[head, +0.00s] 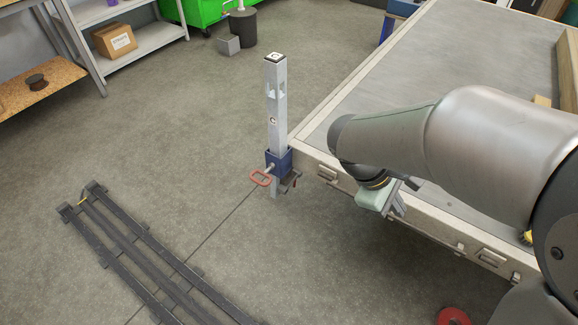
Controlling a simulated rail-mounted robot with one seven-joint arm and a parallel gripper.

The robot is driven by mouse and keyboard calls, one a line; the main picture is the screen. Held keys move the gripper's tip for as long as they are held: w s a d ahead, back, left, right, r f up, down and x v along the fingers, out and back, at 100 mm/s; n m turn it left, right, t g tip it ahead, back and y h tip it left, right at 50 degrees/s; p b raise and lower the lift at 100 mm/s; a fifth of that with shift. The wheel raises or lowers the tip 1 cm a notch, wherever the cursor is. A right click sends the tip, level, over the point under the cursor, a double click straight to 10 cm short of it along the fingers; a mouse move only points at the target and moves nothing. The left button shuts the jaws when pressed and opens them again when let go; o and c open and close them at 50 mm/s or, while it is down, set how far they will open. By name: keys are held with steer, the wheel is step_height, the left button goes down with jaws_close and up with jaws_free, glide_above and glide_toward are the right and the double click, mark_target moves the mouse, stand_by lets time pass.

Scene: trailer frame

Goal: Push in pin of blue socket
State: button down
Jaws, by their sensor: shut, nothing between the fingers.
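The blue socket (279,160) sits at the near left corner of the trailer frame (308,160). A grey upright post (277,110) stands in it. A pin with a red loop handle (261,178) sticks out from the socket's front left side. How deep the pin sits cannot be told. My gripper (398,208) is to the right of the socket, beside the trailer's near edge and well apart from the pin. It is shut and empty, and partly hidden by my arm.
Dark rails (150,255) lie on the floor at lower left. Shelves (125,50) stand at upper left, and a green bin (203,10) at the top. A red disc (453,317) lies at lower right. The floor in front of the socket is clear.

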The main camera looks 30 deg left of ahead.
steer(key=s+a+f+n+t+b, duration=0.1)
steer(key=a+f+n+t+b, duration=0.3)
steer(key=a, duration=0.7)
steer(key=s+a+f+n+t+b, duration=0.2)
steer(key=a+f+n+t, duration=0.35)
steer(key=a, duration=0.55)
steer(key=s+a+f+n+t+y+b, duration=0.1)
steer(key=s+a+f+n+y, duration=0.2)
steer(key=s+a+n, duration=0.2)
steer(key=s+a+f+n+t+y+b, duration=0.2)
steer(key=s+a, duration=0.5)
steer(key=a, duration=0.4)
steer(key=f+n+y, duration=0.1)
steer(key=n, duration=0.1)
steer(key=shift+s+n, duration=0.25)
steer(key=shift+n, duration=0.1)
steer(key=shift+f, duration=0.1)
steer(key=b, duration=0.3)
glide_toward(265, 174)
step_height(265, 174, down, 2)
steer(key=w, duration=0.3)
steer(key=shift+a, duration=0.25)
